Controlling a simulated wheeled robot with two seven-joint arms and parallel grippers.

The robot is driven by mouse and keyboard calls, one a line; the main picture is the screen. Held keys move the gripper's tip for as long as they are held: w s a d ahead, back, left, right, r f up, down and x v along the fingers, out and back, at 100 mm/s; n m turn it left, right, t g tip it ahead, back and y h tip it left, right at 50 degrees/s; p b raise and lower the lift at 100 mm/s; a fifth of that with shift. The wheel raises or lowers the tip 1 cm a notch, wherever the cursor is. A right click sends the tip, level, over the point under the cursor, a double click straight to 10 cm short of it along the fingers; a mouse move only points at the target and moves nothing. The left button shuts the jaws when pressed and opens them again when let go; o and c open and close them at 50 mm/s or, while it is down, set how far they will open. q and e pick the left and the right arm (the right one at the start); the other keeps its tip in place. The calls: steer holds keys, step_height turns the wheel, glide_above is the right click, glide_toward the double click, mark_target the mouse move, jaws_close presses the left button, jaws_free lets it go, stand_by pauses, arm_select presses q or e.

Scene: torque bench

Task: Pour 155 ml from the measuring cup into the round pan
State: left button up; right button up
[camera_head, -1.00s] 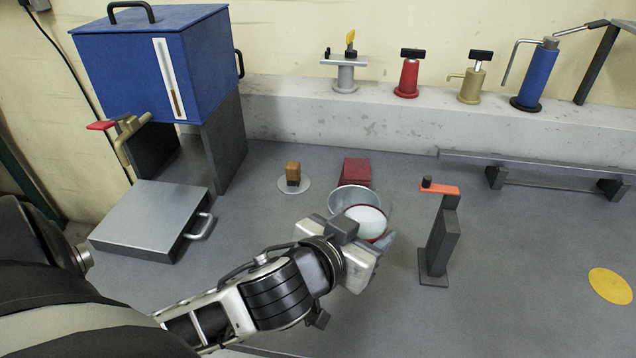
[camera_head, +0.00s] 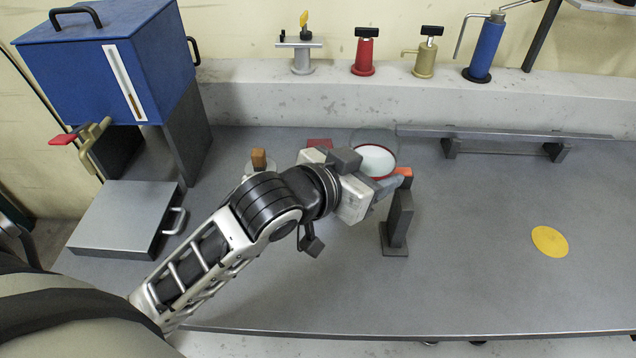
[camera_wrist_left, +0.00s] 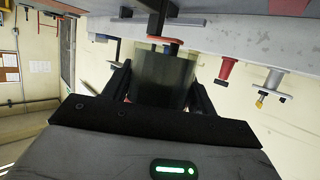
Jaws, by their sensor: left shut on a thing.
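The measuring cup (camera_head: 375,173) is clear, with a red line around it and a white surface inside, at upper centre in the head view. My left gripper (camera_head: 356,186) is shut around its side and holds it roughly upright. In the left wrist view the cup (camera_wrist_left: 165,78) sits as a dark, see-through body between the two fingers. A pale round plate (camera_head: 249,168) with a brown block (camera_head: 259,158) on it lies left of the gripper, partly hidden by my arm. I cannot tell whether this plate is the round pan. My right gripper is not in view.
A dark stand (camera_head: 398,222) with an orange top (camera_head: 404,171) is close beside the cup; contact is unclear. A red block (camera_head: 319,143) lies behind the gripper. A grey rail (camera_head: 490,134) is at the back. The bench around the yellow disc (camera_head: 549,241) is clear.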

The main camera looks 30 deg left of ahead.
arm_select(q)
steer(key=shift+n+h, duration=0.4)
steer(key=shift+n, duration=0.3)
steer(key=f, duration=0.9)
steer(key=a+f, duration=0.1)
steer(key=f, duration=0.4)
steer(key=shift+w, duration=0.15)
steer(key=shift+w+a+f+g, duration=0.1)
steer(key=shift+f+g, duration=0.15)
steer(key=shift+g, duration=0.05)
steer(key=shift+w+a+f+n+h, duration=0.1)
steer(key=shift+a+f+n+h, duration=0.1)
steer(key=shift+f+n+h, duration=0.25)
steer(key=shift+w+a+r+n+b, duration=0.1)
steer(key=shift+a+r+n+b, duration=0.1)
steer(key=shift+r+n+b, duration=0.1)
steer(key=r, duration=0.2)
steer(key=r+n+p, duration=0.1)
steer(key=shift+w+a+r+g+h, duration=0.15)
steer(key=shift+a+g+h, duration=0.1)
steer(key=shift+a+g, duration=0.05)
steer(key=shift+a+r+n, duration=0.1)
steer(key=shift+a+n, duration=0.05)
steer(key=shift+n, duration=0.1)
steer(key=shift+w+h, duration=0.1)
steer(key=shift+h, duration=0.2)
steer(key=shift+w+a+r+n+b, duration=0.1)
steer(key=shift+a+r+n+b, duration=0.2)
steer(key=shift+r+b, duration=0.15)
steer(key=shift+b, duration=0.35)
